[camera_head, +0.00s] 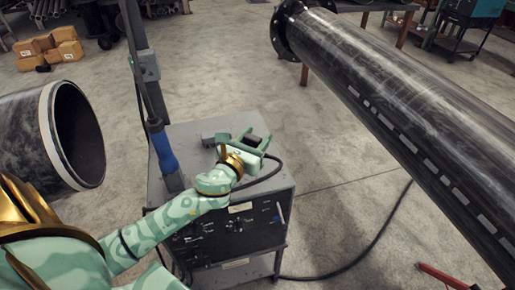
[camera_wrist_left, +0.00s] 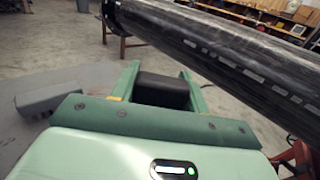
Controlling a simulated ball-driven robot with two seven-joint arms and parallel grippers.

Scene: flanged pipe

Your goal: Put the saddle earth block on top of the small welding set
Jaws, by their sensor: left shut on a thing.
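The small welding set (camera_head: 187,136) is a grey cabinet with a flat top and a dark front panel, in the middle of the head view. My left gripper (camera_head: 251,147) is over the right part of its top and is shut on a small dark block, which I take to be the saddle earth block (camera_head: 254,140). In the left wrist view the block (camera_wrist_left: 161,91) sits between the two green fingers (camera_wrist_left: 160,80). The fingers hide its sides, and I cannot tell if it touches the top. My right gripper is out of view.
A grey raised piece (camera_head: 215,139) is on the top, left of my gripper. A blue-handled tool (camera_head: 163,150) stands at the top's left side. A large dark flanged pipe (camera_head: 400,100) runs across the right; a pipe end (camera_head: 35,140) is at left.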

